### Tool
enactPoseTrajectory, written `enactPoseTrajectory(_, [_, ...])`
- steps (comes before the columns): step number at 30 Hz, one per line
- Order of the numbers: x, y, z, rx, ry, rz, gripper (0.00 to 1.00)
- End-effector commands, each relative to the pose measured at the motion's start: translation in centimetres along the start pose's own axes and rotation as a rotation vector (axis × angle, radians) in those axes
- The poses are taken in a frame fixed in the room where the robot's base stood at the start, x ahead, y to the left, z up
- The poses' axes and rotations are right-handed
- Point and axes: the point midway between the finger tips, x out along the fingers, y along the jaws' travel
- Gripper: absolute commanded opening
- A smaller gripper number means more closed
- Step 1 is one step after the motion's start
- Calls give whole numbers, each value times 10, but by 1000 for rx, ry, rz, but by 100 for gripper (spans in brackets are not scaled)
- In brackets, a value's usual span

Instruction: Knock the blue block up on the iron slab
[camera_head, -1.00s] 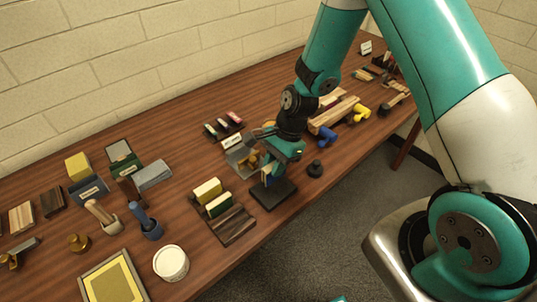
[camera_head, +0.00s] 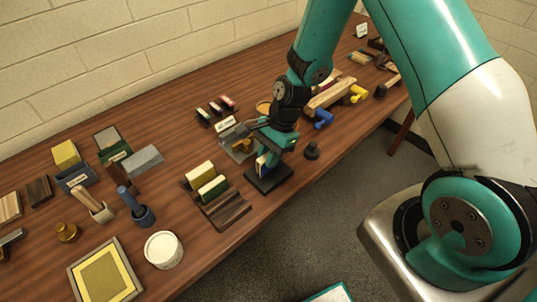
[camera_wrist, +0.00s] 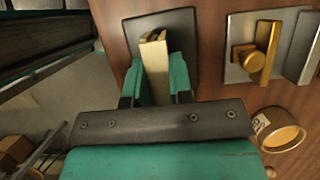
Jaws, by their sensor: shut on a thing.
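My gripper (camera_head: 266,162) is shut on a thin upright block (camera_head: 261,164) that shows a strip of blue and a pale edge in the head view. In the wrist view the block (camera_wrist: 155,62) shows a cream long edge between the teal fingers (camera_wrist: 156,88). The dark iron slab (camera_head: 269,183) lies on the table directly under the gripper; it also shows in the wrist view (camera_wrist: 183,24). The block stands over the slab, its lower end close to the slab's face. I cannot tell whether they touch. The fingers hide most of the block's sides.
A wooden rack (camera_head: 229,211) with a yellow block (camera_head: 200,175) and a green block (camera_head: 213,187) stands left of the slab. A grey metal fixture with a brass part (camera_wrist: 245,58) lies behind it.

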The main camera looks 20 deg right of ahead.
Motion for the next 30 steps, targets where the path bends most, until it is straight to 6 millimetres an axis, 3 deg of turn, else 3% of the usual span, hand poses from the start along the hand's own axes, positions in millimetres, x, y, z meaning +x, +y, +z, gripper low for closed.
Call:
enactPoseTrajectory(15, [12, 0, -5, 0, 0, -1, 0])
enactPoseTrajectory(30, [6, 0, -2, 0, 0, 0, 0])
